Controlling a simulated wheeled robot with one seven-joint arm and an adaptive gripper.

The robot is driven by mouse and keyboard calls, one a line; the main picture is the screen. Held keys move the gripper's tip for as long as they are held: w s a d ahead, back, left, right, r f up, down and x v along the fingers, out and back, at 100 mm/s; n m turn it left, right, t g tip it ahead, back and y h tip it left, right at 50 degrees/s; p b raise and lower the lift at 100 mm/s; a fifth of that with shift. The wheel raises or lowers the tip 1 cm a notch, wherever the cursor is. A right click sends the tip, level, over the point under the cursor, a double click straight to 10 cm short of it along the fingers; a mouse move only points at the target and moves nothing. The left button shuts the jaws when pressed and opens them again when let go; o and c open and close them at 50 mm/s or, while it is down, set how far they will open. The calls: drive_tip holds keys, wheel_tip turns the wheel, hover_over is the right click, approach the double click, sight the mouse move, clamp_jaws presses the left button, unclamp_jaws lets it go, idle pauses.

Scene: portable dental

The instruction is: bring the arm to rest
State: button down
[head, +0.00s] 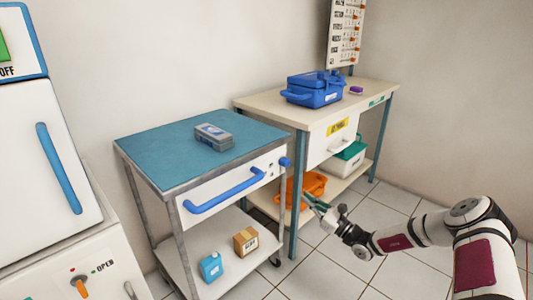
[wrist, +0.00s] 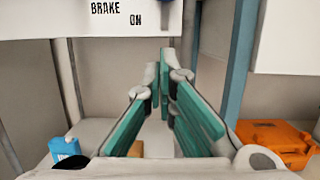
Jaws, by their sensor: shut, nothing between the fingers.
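My gripper (head: 312,200) is at the lower right of the head view, at the end of my arm, and points left toward the gap between the blue-topped cart (head: 150,148) and the beige bench (head: 270,104). In the wrist view my gripper (wrist: 164,60) shows its two green-padded fingers close together at the tips, with nothing between them. It looks apart from the furniture around it.
A grey box (head: 214,138) lies on the cart; a blue jug (head: 211,267) and cardboard box (head: 245,241) stand on its lower shelf. A blue case (head: 313,90) sits on the bench, with an orange case (head: 305,187) below. Tiled floor (head: 335,275) is clear in front.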

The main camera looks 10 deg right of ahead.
drive_tip(key=s+a+r+n+g+y, duration=0.3)
drive_tip(key=s+a+r+n+g, duration=1.05)
drive_tip(key=a+r+n, duration=0.25)
drive_tip(key=s+a+r+n+g+h, duration=0.1)
drive_tip(key=s+r+n+g+h, duration=0.25)
drive_tip(key=s, duration=0.45)
drive_tip(key=s+a+r+n+g+h, duration=0.2)
drive_tip(key=s+r+n+h, duration=0.15)
drive_tip(key=s, duration=0.35)
drive_tip(key=s+d+r+n+t+h, duration=0.15)
drive_tip(key=s+d+n+h, duration=0.35)
drive_tip(key=s, duration=0.8)
drive_tip(key=s+d+r+t+h, duration=0.1)
drive_tip(key=s+d+r+h, duration=0.35)
drive_tip(key=s, duration=0.95)
wheel_tip(320, 180, up, 27)
drive_tip(key=d+t+p, duration=0.2)
drive_tip(key=t+p, duration=0.2)
drive_tip(key=p, duration=2.3)
drive_tip(key=shift+d+r+n+y+p, duration=0.2)
drive_tip(key=shift+d+n+y+p, duration=0.1)
drive_tip(key=shift+y, duration=0.15)
